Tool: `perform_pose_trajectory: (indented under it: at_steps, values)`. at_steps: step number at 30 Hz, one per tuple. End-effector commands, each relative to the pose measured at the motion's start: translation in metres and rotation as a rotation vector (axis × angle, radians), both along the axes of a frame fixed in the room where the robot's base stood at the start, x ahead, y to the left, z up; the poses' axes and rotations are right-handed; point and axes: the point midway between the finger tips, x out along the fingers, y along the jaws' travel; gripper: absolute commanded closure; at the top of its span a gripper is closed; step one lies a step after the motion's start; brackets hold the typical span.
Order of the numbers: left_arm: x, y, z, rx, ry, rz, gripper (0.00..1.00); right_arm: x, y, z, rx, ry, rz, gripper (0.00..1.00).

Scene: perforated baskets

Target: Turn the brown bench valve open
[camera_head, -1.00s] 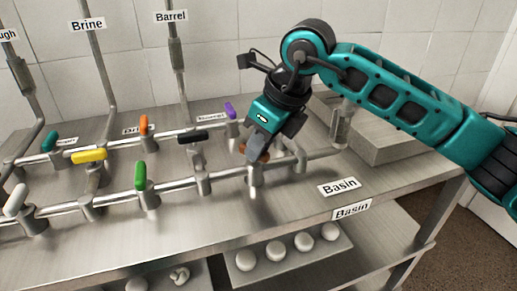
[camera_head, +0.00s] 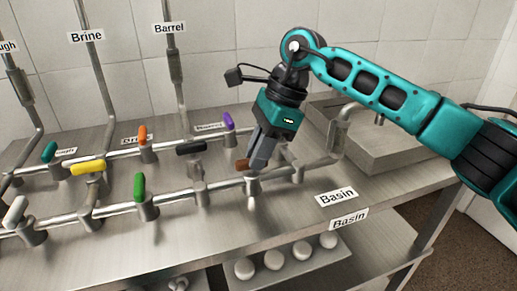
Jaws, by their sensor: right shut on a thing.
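The brown valve handle (camera_head: 242,165) sits on top of a metal valve body (camera_head: 254,183) at the right part of the front pipe. Only its left end shows; the rest is hidden behind my right gripper. My right gripper (camera_head: 259,163) points down at the valve, its grey fingers shut on the brown handle. The handle's visible end points left, roughly along the pipe. My left gripper is not in view.
Other valve handles stand nearby: black (camera_head: 191,147), purple (camera_head: 228,121), green (camera_head: 139,187), orange (camera_head: 142,136), yellow (camera_head: 88,168), teal (camera_head: 49,152) and white (camera_head: 16,212). A Basin label (camera_head: 337,195) lies on the steel bench right of the valve.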

Motion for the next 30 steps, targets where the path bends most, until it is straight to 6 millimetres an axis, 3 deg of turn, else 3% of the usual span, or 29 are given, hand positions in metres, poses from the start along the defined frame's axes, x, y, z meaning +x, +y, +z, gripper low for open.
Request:
perform_pose_trajectory:
  at_steps: [22,23,30]
  values:
    - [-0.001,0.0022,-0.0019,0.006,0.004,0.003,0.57,0.0014,0.0,0.0008,-0.002,-0.004,0.089,1.0]
    - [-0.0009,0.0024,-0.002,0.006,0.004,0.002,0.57,0.0014,0.0,0.0007,-0.002,-0.004,0.089,0.8]
    - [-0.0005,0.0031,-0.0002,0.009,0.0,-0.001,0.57,0.0013,0.0001,0.0003,-0.002,-0.002,0.087,0.57]
